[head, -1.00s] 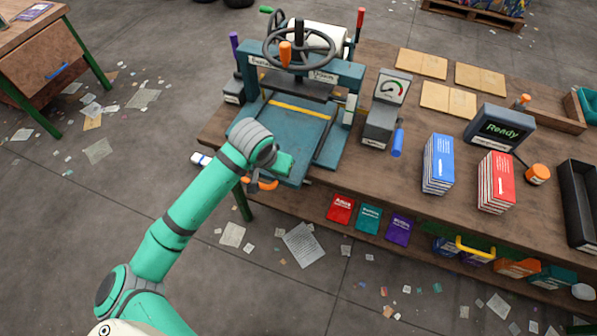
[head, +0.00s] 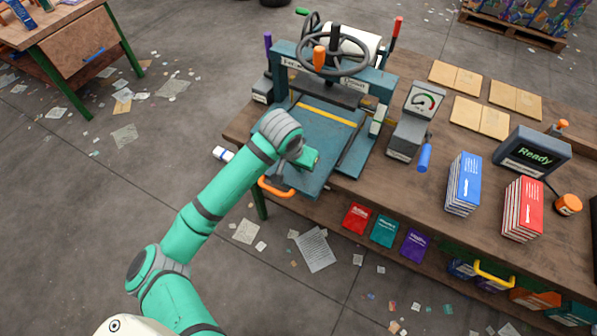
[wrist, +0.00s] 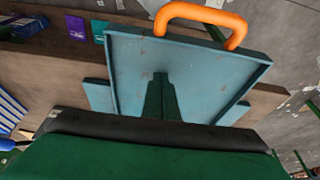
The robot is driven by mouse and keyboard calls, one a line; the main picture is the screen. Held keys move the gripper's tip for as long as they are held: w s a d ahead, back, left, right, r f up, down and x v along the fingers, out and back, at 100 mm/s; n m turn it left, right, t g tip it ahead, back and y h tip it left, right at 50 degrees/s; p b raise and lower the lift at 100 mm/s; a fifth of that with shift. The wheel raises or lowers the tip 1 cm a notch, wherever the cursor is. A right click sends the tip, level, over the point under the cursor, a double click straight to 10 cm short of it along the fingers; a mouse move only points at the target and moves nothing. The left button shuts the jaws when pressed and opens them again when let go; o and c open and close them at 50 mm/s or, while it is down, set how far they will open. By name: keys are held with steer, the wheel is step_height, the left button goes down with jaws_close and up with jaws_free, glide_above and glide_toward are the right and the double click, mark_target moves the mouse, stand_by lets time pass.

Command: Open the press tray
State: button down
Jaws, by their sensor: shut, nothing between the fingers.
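The press tray (head: 303,183) is a flat blue-teal plate with a raised rim. It juts out from under the press past the table's front edge. Its orange handle (head: 276,187) is at the front edge, and it also shows at the top of the wrist view (wrist: 202,13). My gripper (head: 309,159) is over the front part of the tray, behind the handle and apart from it. In the wrist view its dark green fingers (wrist: 161,97) are together with nothing between them, pointing toward the tray's surface. Whether the fingertips touch the tray I cannot tell.
The press (head: 333,60) with its handwheel stands behind the tray. A gauge box (head: 410,120) with a blue lever is to the right. Blue books (head: 463,183) and red books (head: 523,208) stand farther right. The floor in front is open, with scattered paper.

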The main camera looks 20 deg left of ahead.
steer(key=v, duration=1)
steer(key=shift+s, duration=0.15)
steer(key=shift+d+f, duration=0.15)
steer(key=shift+f, duration=0.05)
